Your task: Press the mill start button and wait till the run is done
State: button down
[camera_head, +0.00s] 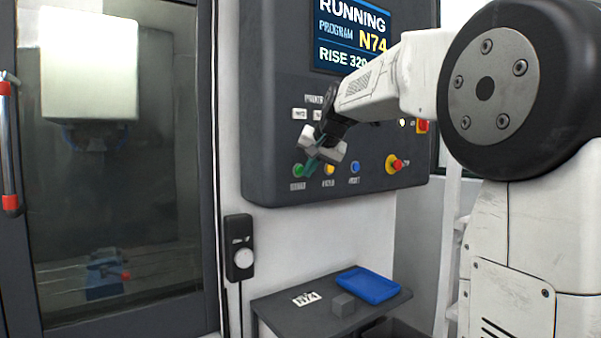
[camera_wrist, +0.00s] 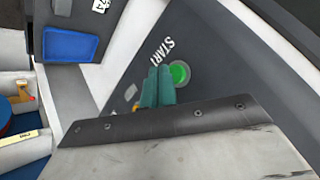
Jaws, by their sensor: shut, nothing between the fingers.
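The green start button (camera_wrist: 180,73) sits on the dark control panel, with the word START beside it in the wrist view. It also shows in the head view (camera_head: 298,169), at the lower left of the panel. My gripper (camera_head: 309,167) is shut and empty, its teal fingertips just beside the green button. In the wrist view the fingers (camera_wrist: 158,80) lie next to the button; whether they touch it I cannot tell. The screen (camera_head: 352,35) reads RUNNING, PROGRAM N74 and a RISE line partly hidden by my arm. The mill (camera_head: 90,160) stands behind a closed glass door.
A yellow button (camera_head: 329,169), a blue button (camera_head: 355,167) and a red emergency stop (camera_head: 394,164) line the panel's lower edge. Below, a dark shelf (camera_head: 320,318) holds a blue tray (camera_head: 368,285), a grey block (camera_head: 343,305) and a label card. A pendant (camera_head: 240,248) hangs left of it.

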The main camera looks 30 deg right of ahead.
jog(key=shift+s, duration=0.1)
jog(key=s, duration=0.4)
jog(key=shift+s+d, duration=0.1)
jog(key=shift+s, duration=0.3)
dwell(0.8)
jog(key=s+a+f+n+g, duration=0.2)
jog(key=s+a+f, duration=0.4)
jog(key=s, duration=0.5)
jog(key=s+a+f+n+g, duration=0.3)
jog(key=s+a+f, duration=0.3)
jog(key=s+f, duration=0.5)
jog(key=s+a+f+n+g, duration=0.2)
jog(key=s+a+f, duration=0.5)
jog(key=s, duration=0.4)
jog(key=shift+f+n+g+y, duration=0.3)
jog(key=shift+f+n, duration=0.3)
jog(key=shift+f, duration=0.3)
